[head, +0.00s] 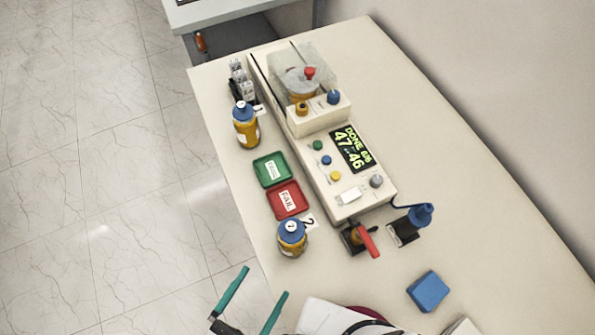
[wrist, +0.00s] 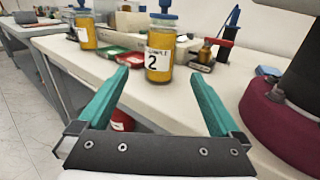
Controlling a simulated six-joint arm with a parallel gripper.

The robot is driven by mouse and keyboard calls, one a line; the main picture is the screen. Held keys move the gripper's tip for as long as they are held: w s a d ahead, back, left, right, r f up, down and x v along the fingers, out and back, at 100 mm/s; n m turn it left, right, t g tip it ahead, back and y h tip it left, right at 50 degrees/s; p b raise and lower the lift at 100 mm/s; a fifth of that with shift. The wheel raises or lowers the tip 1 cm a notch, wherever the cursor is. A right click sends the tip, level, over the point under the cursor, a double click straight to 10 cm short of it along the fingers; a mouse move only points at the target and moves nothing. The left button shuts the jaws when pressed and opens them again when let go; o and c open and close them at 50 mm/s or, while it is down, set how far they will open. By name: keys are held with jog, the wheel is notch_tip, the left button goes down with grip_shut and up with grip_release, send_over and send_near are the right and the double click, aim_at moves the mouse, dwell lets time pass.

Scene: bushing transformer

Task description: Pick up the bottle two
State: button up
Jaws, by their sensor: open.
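Bottle two (head: 292,240) is a jar of amber liquid with a blue cap marked 2. It stands upright near the left edge of the table, just below the red tray in the head view. In the wrist view, bottle two (wrist: 159,52) shows its label "2" and sits ahead, between the lines of my two teal fingers. My gripper (head: 258,292) is open and empty, at the table's left edge, short of the bottle and apart from it. The open fingers also show in the wrist view (wrist: 160,88).
Another amber bottle (head: 246,126) stands farther up the left edge. A green tray (head: 272,169) and a red tray (head: 287,199) lie between the bottles. A white test machine (head: 345,185) stands right of them. A blue block (head: 428,291) lies at lower right. The table's right side is clear.

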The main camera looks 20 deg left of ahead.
aim_at(300, 227)
jog(key=w+d, duration=0.1)
jog(key=w, duration=0.4)
jog(key=w+d, duration=0.1)
jog(key=w, duration=0.4)
jog(key=w+d, duration=0.1)
jog(key=w, duration=0.4)
jog(key=shift+w+f, duration=0.15)
jog(key=shift+f, duration=0.15)
grip_shut()
